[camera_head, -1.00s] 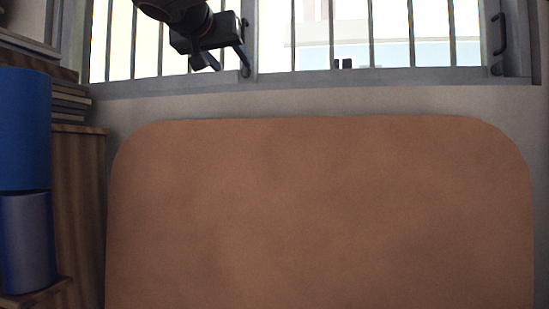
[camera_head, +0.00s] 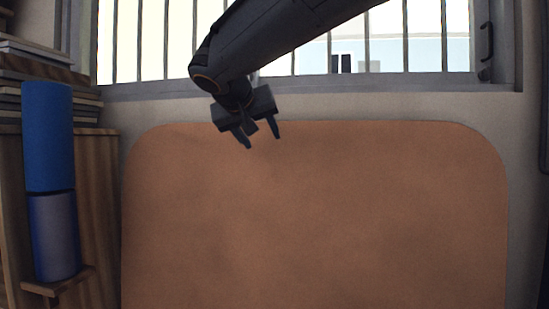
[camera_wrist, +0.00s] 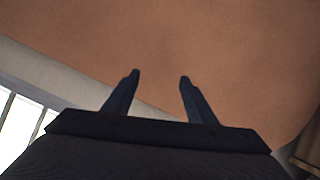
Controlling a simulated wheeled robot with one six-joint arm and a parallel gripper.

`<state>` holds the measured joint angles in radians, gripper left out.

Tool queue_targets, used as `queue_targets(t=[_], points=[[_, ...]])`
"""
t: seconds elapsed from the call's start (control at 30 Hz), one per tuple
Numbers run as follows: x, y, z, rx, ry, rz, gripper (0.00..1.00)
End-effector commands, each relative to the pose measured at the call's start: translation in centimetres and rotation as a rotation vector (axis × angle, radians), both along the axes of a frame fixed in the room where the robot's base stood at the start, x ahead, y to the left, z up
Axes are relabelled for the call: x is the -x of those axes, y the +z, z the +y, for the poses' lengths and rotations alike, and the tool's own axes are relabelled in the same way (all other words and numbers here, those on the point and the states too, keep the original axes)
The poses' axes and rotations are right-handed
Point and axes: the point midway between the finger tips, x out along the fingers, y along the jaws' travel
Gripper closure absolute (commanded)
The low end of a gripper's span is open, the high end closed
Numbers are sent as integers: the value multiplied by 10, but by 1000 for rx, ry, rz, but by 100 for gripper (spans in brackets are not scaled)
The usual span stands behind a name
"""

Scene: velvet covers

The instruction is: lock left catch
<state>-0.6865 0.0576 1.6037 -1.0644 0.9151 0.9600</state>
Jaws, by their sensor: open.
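The barred window (camera_head: 150,40) runs along the top of the head view, and its left part also shows at the lower left of the wrist view (camera_wrist: 18,122). The dark catch near the window's middle is not visible now; my arm covers that part. Another dark handle (camera_head: 486,42) is on the right end of the frame. My gripper (camera_head: 262,144) is open and empty, fingers pointing down, in front of the upper edge of the brown panel and below the sill. In the wrist view, its two fingers (camera_wrist: 160,77) are apart with nothing between them.
A large brown rounded panel (camera_head: 320,220) fills the middle below the window. At left, a blue roll (camera_head: 48,135) stands above a greyish-blue cylinder (camera_head: 54,238) beside a wooden cabinet (camera_head: 100,200). Stacked books or boards (camera_head: 40,75) lie above.

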Motion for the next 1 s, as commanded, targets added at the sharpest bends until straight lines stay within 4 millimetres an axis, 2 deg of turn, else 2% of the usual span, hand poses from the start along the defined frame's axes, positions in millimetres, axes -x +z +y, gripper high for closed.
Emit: queue_targets(t=[0.2, 0.4, 0.6, 0.9, 1.0], points=[[1, -32, -20, 24, 0, 85, 48], [3, -54, -32, 34, 3, 139, 48], [4, -62, -37, 38, 4, 161, 48], [4, -63, -37, 38, 5, 162, 48], [5, -73, -43, 41, 2, 182, 48]])
